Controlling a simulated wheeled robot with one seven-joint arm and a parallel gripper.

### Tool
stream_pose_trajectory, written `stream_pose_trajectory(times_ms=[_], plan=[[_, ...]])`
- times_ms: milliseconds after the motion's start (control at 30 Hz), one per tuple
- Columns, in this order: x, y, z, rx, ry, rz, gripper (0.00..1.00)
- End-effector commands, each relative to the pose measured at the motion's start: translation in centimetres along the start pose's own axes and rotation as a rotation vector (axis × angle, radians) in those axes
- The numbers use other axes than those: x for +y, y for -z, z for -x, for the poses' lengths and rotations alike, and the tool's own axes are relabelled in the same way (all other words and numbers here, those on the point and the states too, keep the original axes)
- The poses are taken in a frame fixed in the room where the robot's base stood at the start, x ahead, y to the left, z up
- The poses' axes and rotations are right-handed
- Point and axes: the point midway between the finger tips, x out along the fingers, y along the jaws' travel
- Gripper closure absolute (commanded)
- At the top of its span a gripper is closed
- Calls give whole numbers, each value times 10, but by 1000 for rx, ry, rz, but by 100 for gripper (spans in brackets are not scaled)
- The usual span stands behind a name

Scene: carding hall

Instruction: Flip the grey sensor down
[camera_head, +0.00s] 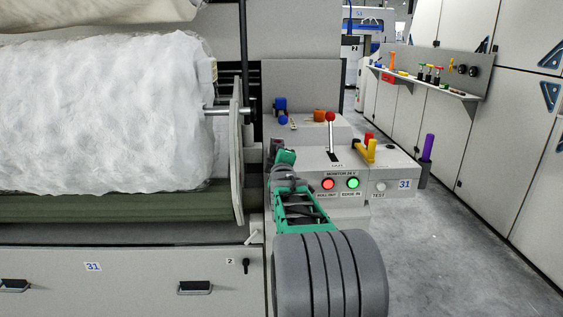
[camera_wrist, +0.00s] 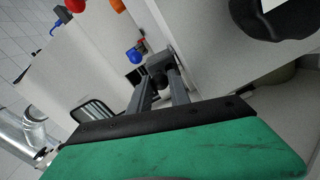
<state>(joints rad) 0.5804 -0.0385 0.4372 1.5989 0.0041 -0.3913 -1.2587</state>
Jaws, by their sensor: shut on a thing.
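My gripper (camera_wrist: 160,84) is seen from behind its green palm in the wrist view. Its two grey fingers reach forward and are closed on a small dark grey piece (camera_wrist: 159,63), which I take to be the grey sensor. The fingers cover much of it, so its tilt is hard to tell. In the head view my gripper (camera_head: 276,148) is at the left edge of the light grey control console (camera_head: 313,175), beside the end plate of the white roll. The sensor cannot be made out there behind my arm.
Blue knobs (camera_head: 281,112), an orange knob (camera_head: 319,115), a red-balled lever (camera_head: 331,118) and a yellow handle (camera_head: 371,150) stand close by on the console. The white roll (camera_head: 110,115) and its end plate (camera_head: 236,150) are to the left. The floor (camera_head: 450,235) at right is clear.

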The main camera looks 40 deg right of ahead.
Motion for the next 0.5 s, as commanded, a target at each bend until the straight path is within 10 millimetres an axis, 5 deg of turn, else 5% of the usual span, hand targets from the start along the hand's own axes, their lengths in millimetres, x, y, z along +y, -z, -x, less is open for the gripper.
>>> stream_pose_trajectory(times_ms=[500], plan=[[-4,4,0,-4,1,130,100]])
